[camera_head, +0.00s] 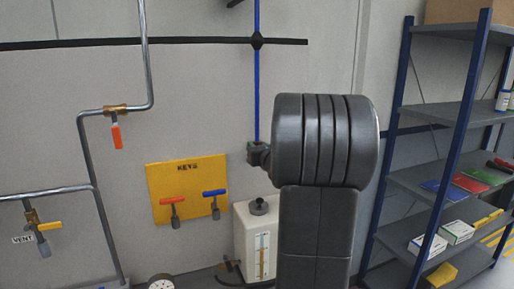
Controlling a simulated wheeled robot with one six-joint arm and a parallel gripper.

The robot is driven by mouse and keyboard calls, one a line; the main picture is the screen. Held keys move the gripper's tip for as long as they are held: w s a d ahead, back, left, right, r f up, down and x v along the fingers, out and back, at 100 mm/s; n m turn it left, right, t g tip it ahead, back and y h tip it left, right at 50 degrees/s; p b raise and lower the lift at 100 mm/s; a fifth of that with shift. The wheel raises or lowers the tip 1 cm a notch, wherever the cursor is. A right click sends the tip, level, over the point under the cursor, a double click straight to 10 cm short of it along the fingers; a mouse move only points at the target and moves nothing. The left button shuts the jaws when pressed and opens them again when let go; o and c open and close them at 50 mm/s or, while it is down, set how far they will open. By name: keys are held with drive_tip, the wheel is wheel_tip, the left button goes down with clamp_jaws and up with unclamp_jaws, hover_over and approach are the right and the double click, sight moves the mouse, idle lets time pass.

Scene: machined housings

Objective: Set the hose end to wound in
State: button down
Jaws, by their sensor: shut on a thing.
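A blue hose (257,95) runs straight down the wall at centre, past a dark joint on a black horizontal bar (180,41). Its hose end (256,147), a dark greenish block, is at the bottom of the blue line, above the white box. My gripper (262,156) is at this block, just left of my dark, bulky arm, and is shut on it. Most of my gripper is hidden behind the arm, so the fingers do not show clearly. The upper end of the hose leaves the picture at the top, near a dark part.
A yellow keys board (187,186) with red and blue handles is left of the white box (256,236) with a gauge. Pipes with orange and yellow valve handles run along the left wall. A blue-framed shelf (440,190) stands at right.

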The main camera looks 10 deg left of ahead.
wheel_tip(320, 180, up, 11)
drive_tip(key=shift+r, duration=0.1)
idle(0.3)
drive_tip(key=shift+r, duration=0.1)
drive_tip(key=c, duration=1.4)
unclamp_jaws()
drive_tip(key=shift+o, duration=0.7)
drive_tip(key=shift+f, duration=0.2)
drive_tip(key=shift+s+d, duration=0.2)
drive_tip(key=b+v, duration=0.3)
drive_tip(key=v, duration=1)
drive_tip(key=shift+s, duration=0.1)
